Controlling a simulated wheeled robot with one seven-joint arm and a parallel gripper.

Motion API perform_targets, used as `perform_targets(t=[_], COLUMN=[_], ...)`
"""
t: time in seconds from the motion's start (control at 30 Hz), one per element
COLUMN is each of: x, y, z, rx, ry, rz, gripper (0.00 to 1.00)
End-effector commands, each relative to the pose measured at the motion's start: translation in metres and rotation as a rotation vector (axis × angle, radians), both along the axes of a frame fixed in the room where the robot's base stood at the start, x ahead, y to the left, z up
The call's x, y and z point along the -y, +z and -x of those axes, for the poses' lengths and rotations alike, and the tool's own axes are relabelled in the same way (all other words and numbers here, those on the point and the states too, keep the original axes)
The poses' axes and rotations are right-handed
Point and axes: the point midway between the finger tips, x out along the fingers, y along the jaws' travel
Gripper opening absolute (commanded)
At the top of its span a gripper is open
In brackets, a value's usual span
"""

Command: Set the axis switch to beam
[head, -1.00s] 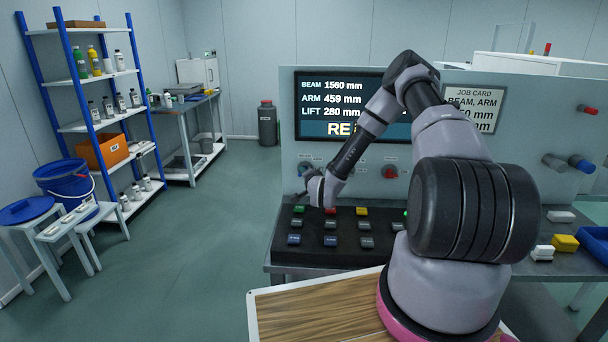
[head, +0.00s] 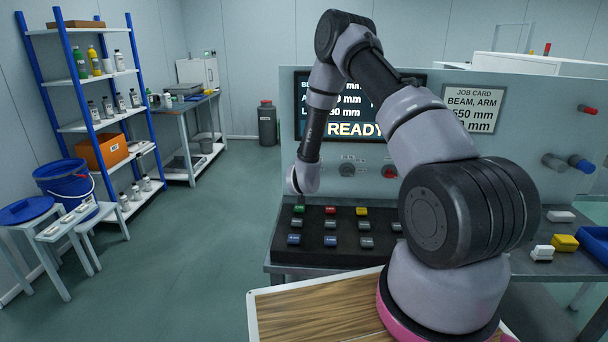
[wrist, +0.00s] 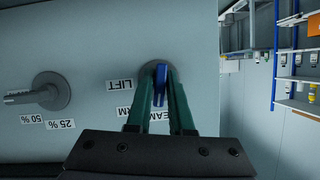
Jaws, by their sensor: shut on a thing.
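The axis switch (wrist: 161,88) is a blue handle on a round grey base, upside down in the wrist view. In the head view my forearm and wrist hide the switch and fingertips.
A grey percent knob (wrist: 51,91) sits beside the switch; it also shows in the head view (head: 347,169). A red button (head: 390,171) is to its right. Below is a black key box (head: 345,253). The screen (head: 360,129) shows READY, partly covered. A job card (head: 473,108) reads BEAM, ARM.

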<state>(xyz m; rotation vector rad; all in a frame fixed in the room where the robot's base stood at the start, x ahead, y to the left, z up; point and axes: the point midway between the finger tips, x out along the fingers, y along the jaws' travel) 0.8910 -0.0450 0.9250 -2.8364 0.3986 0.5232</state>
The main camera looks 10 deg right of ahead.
Motion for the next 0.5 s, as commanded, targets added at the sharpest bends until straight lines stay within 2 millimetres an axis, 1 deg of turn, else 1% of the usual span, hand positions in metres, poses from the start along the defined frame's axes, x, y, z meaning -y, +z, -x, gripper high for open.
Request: perform_targets(t=[0.2, 0.5], x=[-0.0007, 0.0004], y=[-0.0001, -0.0004], z=[0.0000, 0.0001], rx=[-0.036, -0.058], ry=[0.000, 0.000], rz=[0.110, 0.175], gripper=[0.00, 0.00])
